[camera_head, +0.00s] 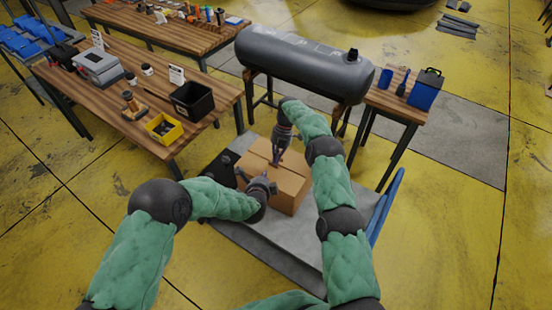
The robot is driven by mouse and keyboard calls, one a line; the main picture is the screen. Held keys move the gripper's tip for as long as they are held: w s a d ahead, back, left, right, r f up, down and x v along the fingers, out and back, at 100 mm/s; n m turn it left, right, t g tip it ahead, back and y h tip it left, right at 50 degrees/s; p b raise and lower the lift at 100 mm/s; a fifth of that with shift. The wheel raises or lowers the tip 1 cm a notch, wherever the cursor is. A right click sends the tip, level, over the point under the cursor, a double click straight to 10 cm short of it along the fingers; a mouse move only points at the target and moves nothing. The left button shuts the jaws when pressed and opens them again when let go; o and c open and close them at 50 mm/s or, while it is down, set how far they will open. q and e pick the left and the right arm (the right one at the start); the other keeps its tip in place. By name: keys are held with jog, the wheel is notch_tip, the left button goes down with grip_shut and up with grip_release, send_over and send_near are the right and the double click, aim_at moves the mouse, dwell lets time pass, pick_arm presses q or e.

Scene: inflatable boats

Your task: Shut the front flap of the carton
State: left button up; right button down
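The brown carton (291,190) sits on a grey platform in the middle of the view. Its top shows, with a seam or flap edge across it. My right gripper (276,162) points down from above, with its fingertips at or just over the carton's top; I cannot tell if they touch. My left gripper (243,175) is at the carton's near left side, beside its near left edge. The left gripper and forearm hide part of the carton's front, so the front flap's exact position cannot be made out. Both grippers are too small to read the finger gap.
The grey platform (300,245) has a blue rail (385,208) at its right. A large grey cylinder (305,65) lies on a stand behind the carton. A wooden table (140,85) with bins stands left, a smaller one (400,102) right. Yellow floor is open at front right.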

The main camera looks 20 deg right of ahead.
pick_arm(q)
jog(key=s+a+f+n+g+y, duration=0.1)
jog(key=s+a+f+n+g, duration=0.1)
jog(key=s+a+f+n, duration=0.4)
jog(key=s+a+f+n+g, duration=0.3)
jog(key=a+f+n, duration=0.2)
jog(key=a+n, duration=0.3)
pick_arm(e)
jog(key=b, duration=0.3)
jog(key=shift+w+d+f, duration=0.15)
jog(key=shift+w+f, duration=0.05)
jog(key=shift+f, duration=0.15)
pick_arm(q)
jog(key=s+a+f+n+g, duration=0.2)
jog(key=s+a+f+n, duration=0.1)
jog(key=s+a+n, duration=0.2)
jog(key=s+a+f+n+g, duration=0.2)
jog(key=s+a+n, duration=0.4)
jog(key=s+n, duration=0.3)
jog(key=s+g, duration=0.1)
jog(key=s, duration=0.3)
jog(key=shift+s+f, duration=0.15)
jog(key=shift+f, duration=0.25)
pick_arm(e)
jog(key=shift+r, duration=0.15)
